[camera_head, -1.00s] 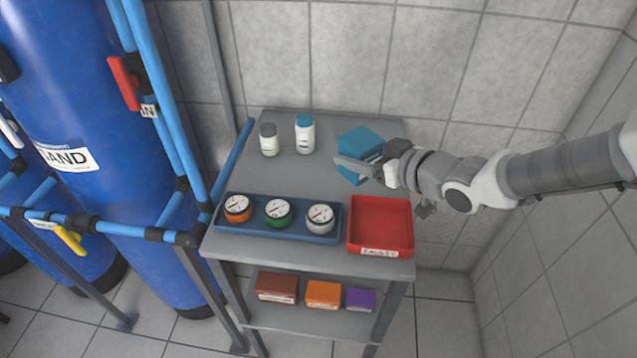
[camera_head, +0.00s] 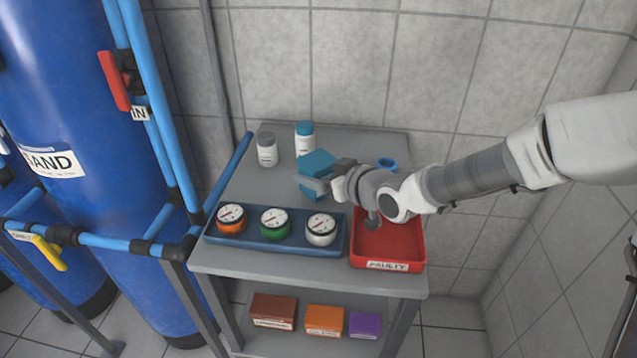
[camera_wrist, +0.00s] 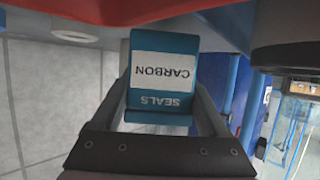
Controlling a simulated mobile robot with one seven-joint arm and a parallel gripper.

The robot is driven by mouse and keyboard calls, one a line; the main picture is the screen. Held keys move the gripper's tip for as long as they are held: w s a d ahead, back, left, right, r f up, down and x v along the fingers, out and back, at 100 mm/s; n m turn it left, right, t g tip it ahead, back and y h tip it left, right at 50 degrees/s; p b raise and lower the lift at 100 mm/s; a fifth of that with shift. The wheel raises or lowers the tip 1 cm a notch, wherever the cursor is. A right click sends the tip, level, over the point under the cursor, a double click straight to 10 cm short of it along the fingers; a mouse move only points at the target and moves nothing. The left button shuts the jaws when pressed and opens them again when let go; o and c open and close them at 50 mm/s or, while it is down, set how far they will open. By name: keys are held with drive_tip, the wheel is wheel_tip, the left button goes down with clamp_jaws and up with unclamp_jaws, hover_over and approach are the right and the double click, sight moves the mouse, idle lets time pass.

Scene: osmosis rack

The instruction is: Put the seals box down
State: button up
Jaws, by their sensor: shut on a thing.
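The seals box (camera_head: 317,168) is a teal box in the head view, at the back middle of the bench top, behind the gauge tray. In the wrist view the box (camera_wrist: 162,98) shows a white CARBON label and the word SEALS, upside down. My gripper (camera_head: 315,187) is shut on the box, with one finger on each side of it in the wrist view (camera_wrist: 163,112). The box looks slightly tilted, and I cannot tell whether its underside touches the bench top (camera_head: 265,188).
A blue tray (camera_head: 272,246) holds three gauges. A red FAULTY tray (camera_head: 415,262) lies under my arm at the front right. Two bottles (camera_head: 267,152) (camera_head: 304,140) stand at the back left, near the box. A blue ring (camera_head: 387,163) lies at the back right. The lower shelf holds three small boxes (camera_head: 324,319).

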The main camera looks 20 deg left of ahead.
drive_tip(key=shift+f, duration=0.65)
drive_tip(key=shift+f, duration=0.15)
drive_tip(key=o, duration=1.4)
